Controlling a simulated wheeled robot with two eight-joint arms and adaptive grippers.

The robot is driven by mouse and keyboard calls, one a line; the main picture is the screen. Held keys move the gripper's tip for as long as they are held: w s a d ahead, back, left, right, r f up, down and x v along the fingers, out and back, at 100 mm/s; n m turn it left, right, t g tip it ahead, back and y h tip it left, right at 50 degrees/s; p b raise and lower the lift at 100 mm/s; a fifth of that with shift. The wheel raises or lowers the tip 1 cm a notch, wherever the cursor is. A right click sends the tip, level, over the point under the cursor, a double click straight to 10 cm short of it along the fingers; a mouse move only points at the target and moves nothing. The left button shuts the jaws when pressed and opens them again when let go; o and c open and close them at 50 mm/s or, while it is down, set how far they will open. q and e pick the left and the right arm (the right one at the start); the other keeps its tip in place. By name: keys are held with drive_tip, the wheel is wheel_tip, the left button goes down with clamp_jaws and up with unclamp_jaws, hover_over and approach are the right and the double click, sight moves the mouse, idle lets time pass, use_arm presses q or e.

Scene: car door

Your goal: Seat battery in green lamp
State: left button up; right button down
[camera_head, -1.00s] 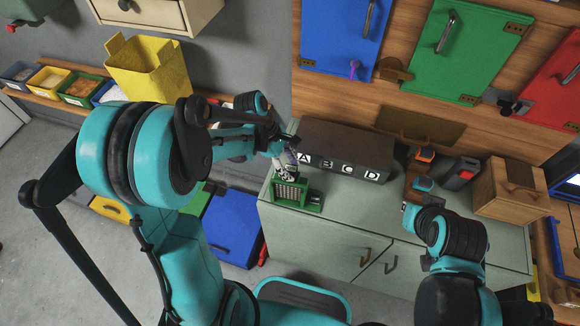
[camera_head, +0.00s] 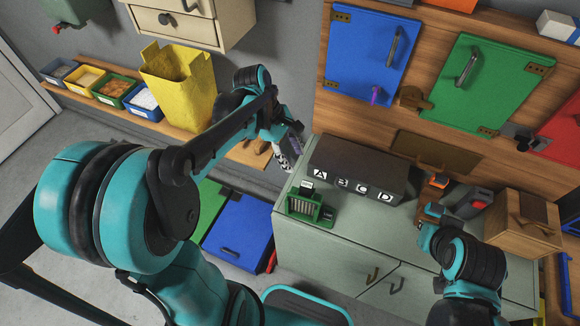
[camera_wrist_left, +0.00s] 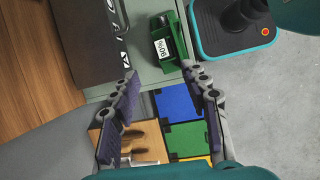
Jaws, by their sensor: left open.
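The green lamp (camera_head: 309,207) stands on the front left corner of the grey-green cabinet top, with its slatted face toward me. A small block with a white label (camera_head: 307,187) is at its top, likely the battery. In the left wrist view the label reads "90%" (camera_wrist_left: 162,47) on the green lamp (camera_wrist_left: 173,30); I cannot tell how deep the block sits. My left gripper (camera_head: 290,152) is open and empty, above and behind the lamp, apart from it. Its spread fingers also show in the left wrist view (camera_wrist_left: 160,75). My right gripper's fingers are not clear.
A dark box lettered A to D (camera_head: 355,168) stands behind the lamp. A wooden box (camera_head: 520,222) and a grey-red tool (camera_head: 474,203) are to the right. A yellow bin (camera_head: 178,85) stands on the left shelf. The cabinet's front middle (camera_head: 370,230) is clear.

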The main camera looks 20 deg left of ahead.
use_arm(q)
drive_tip(key=s+r+m+t+y, duration=0.3)
drive_tip(key=s+m+t, duration=0.3)
drive_tip(key=m, duration=1.1)
drive_tip(key=s+y, duration=0.1)
drive_tip(key=s, duration=0.3)
drive_tip(key=shift+d+r+t, duration=0.15)
drive_tip(key=shift+d+t, duration=0.1)
drive_tip(key=shift+t, duration=0.15)
drive_tip(key=shift+w, duration=0.1)
wheel_tip(320, 180, down, 7)
drive_tip(key=b, duration=0.7)
